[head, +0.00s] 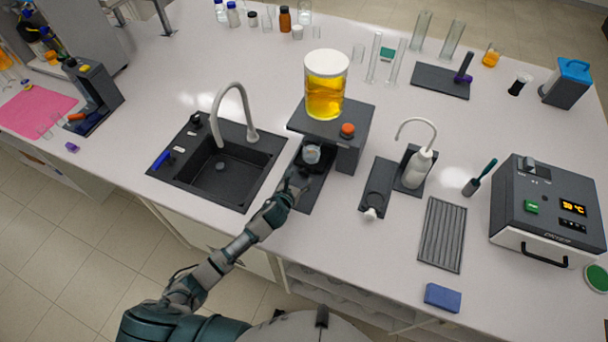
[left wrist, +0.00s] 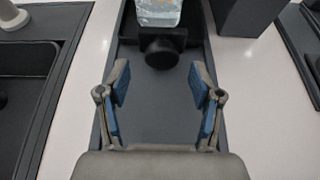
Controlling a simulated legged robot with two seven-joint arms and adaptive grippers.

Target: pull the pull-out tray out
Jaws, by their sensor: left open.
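The membrane rig (head: 356,128) is a dark stand with a clear tank of yellow liquid (head: 325,98) on top and an orange knob. Under its head, the black pull-out tray (head: 325,162) carries a small clear beaker (head: 312,154). In the left wrist view, the tray's round black handle (left wrist: 162,52) faces me, with the beaker (left wrist: 158,12) behind it. My left gripper (left wrist: 158,85) is open over the rig's base plate (left wrist: 158,122). Its blue-padded fingers stand either side of the handle's line, short of it and apart from it. My right gripper is not in view.
A black sink (head: 218,168) with a curved tap lies left of the rig. Right of it are a dark stand with a white wash bottle (head: 417,168), a ridged grey rack (head: 442,235) and a heater box (head: 545,208). The rig's upper block overhangs the tray.

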